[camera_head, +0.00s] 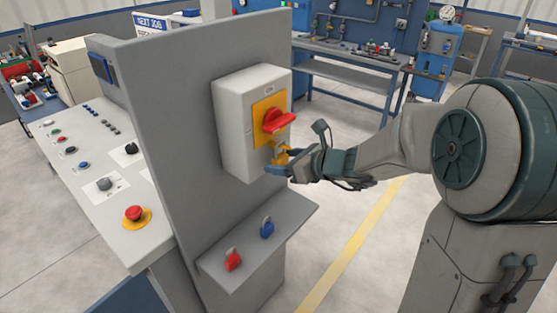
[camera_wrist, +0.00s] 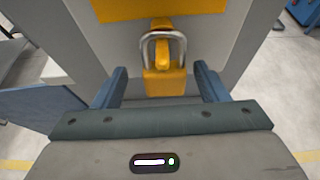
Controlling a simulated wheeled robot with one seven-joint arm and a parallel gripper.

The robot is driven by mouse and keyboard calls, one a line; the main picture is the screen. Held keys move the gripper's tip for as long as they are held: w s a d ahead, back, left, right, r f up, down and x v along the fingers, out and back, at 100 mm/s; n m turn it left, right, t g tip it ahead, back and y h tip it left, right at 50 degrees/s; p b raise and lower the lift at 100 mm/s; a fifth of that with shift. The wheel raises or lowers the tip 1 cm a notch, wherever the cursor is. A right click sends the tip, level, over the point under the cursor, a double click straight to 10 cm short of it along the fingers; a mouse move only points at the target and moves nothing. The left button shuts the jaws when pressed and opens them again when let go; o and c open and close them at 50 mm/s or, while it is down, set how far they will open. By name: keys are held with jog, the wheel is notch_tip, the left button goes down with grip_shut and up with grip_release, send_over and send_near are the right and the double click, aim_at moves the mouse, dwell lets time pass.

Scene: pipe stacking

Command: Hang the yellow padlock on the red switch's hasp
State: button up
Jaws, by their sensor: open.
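The red switch (camera_head: 277,121) sits on a yellow plate on the front of a grey box. Below it is the yellow hasp (camera_head: 277,146), also seen in the wrist view (camera_wrist: 160,23). The yellow padlock (camera_head: 281,158) is at the hasp; in the wrist view its yellow body (camera_wrist: 165,83) hangs below its grey shackle. The shackle loops around the hasp's lower part in that view, though its passage through the hole is not clear. My gripper (camera_wrist: 160,69) is open, its blue fingers on either side of the padlock body with visible gaps. It also shows in the head view (camera_head: 288,166).
A red padlock (camera_head: 233,261) and a blue padlock (camera_head: 267,228) stand on the grey shelf (camera_head: 285,235) below the box. The grey panel (camera_head: 180,120) rises behind the box. Open floor lies to the right.

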jog(key=v, duration=1.1)
jog(key=s+a+f+n+g+h, duration=0.1)
jog(key=s+f+n+g+h, duration=0.3)
jog(key=s+n, duration=0.7)
jog(key=s+d+f+n+g+h, duration=0.1)
jog(key=s+d+n+h, duration=0.5)
jog(key=n, duration=0.8)
jog(key=shift+s+d+f+n+h, duration=0.3)
jog(key=shift+s+d+f, duration=0.1)
jog(key=shift+s+d, duration=0.7)
jog(key=shift+w, duration=0.1)
